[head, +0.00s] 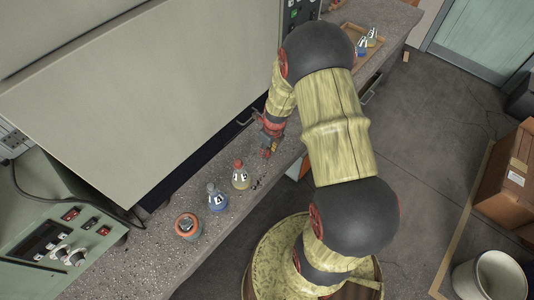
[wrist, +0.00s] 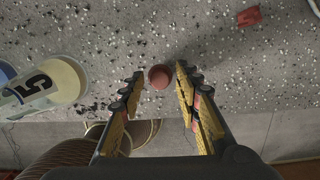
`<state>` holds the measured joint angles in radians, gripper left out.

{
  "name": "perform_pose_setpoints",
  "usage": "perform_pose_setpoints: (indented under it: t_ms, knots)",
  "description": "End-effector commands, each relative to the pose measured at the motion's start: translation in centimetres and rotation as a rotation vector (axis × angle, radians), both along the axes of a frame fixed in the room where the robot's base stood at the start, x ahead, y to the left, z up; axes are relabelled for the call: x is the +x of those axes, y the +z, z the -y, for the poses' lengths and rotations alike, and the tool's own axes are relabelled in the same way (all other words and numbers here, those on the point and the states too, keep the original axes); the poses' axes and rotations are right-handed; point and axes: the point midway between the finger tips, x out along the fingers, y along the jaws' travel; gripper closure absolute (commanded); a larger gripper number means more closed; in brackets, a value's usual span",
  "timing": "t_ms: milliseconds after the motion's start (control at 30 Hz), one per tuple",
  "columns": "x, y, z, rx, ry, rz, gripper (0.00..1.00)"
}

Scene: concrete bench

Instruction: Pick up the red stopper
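A small round red stopper (wrist: 159,77) sits on the speckled bench, near its front edge. In the head view my gripper (head: 268,150) is low over the bench, right of the flasks; the stopper is not clear there.
A red piece (wrist: 248,16) lies farther back. A large panel rises behind.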

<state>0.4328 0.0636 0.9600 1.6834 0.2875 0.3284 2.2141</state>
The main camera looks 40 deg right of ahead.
Motion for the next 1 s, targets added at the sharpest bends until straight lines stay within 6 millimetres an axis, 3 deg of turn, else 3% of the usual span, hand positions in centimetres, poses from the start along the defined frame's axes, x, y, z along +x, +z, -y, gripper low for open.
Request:
perform_pose_setpoints:
  t_ms: [433, 767, 1000]
  knots:
    - [0.0, 0.0, 0.0, 0.000, 0.000, 0.000, 0.94]
    - [0.0, 0.5, 0.0, -0.001, 0.000, 0.001, 0.94]
    - [0.1, 3.4, 0.0, 0.000, -0.001, 0.003, 0.94]
